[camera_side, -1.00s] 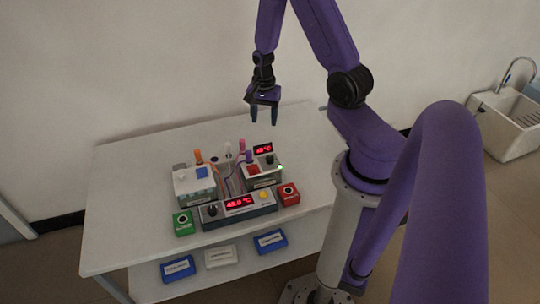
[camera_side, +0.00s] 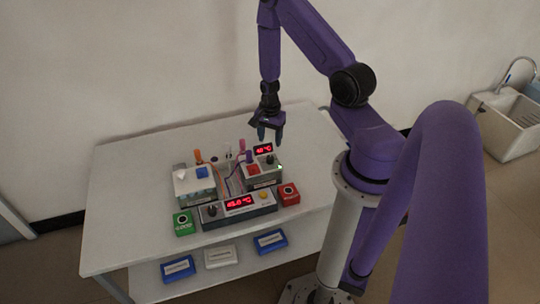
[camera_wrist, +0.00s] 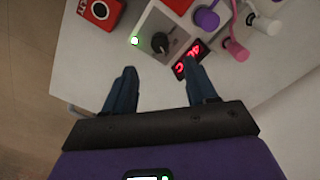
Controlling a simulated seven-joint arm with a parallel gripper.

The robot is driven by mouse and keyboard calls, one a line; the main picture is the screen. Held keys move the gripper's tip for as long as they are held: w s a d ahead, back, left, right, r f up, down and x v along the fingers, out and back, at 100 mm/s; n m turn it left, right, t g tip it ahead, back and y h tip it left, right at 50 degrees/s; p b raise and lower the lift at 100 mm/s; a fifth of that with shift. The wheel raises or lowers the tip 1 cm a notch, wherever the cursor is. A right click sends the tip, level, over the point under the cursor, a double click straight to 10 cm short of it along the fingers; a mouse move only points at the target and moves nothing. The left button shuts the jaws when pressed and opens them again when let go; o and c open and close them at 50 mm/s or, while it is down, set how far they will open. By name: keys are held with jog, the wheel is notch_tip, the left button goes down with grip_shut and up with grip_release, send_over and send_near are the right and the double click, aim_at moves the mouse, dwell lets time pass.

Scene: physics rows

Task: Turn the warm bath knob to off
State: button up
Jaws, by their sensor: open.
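The bath unit with a red display (camera_side: 263,149) stands at the back right of the equipment on the table. Its dark knob (camera_side: 270,160) is on the top face, beside a small green light. In the wrist view the black knob (camera_wrist: 160,42) sits on a grey panel, between the green light (camera_wrist: 134,41) and the red display (camera_wrist: 190,62). My gripper (camera_side: 269,138) is open and empty, pointing down just above this unit. In the wrist view its two fingers (camera_wrist: 162,88) are apart, with the knob ahead of and between them, not touched.
A front controller with a red display (camera_side: 239,203) has its own dark knob (camera_side: 211,211). A green box (camera_side: 183,222) and a red box (camera_side: 289,194) flank it. A white-topped unit (camera_side: 195,184) stands left. Coloured tubes rise between the units. The table's right side is clear.

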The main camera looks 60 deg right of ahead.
aim_at(270, 157)
jog(key=shift+f, duration=4.4)
jog(key=c, duration=1.1)
